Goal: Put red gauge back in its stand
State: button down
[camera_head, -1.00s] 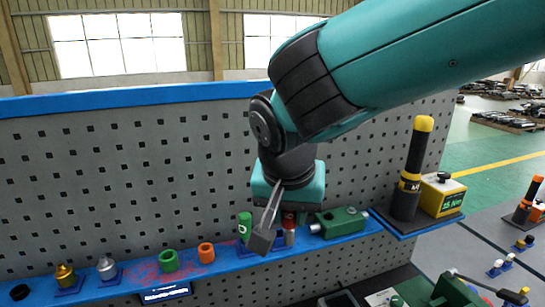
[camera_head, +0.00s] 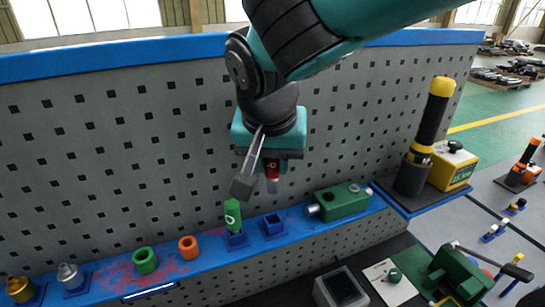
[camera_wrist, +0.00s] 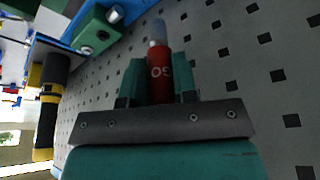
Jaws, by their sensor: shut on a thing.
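The red gauge (camera_head: 272,170) is a red cylinder with a pale grey lower end. My gripper (camera_head: 270,165) is shut on it and holds it upright above the shelf. A grey metal piece on my wrist hangs in front at the left.
A perforated grey panel (camera_head: 120,150) rises behind. A black and yellow cylinder (camera_head: 425,135) stands at right.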

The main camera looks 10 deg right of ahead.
aim_at(272, 187)
jog(key=shift+f+b, duration=2.3)
jog(key=shift+f, duration=0.6)
jog(key=shift+f+b, duration=1.45)
jog(key=shift+f, duration=0.3)
jog(key=c, duration=0.8)
grip_release()
jog(key=shift+r, duration=0.1)
jog(key=p+v, duration=0.4)
jog(key=v, duration=0.1)
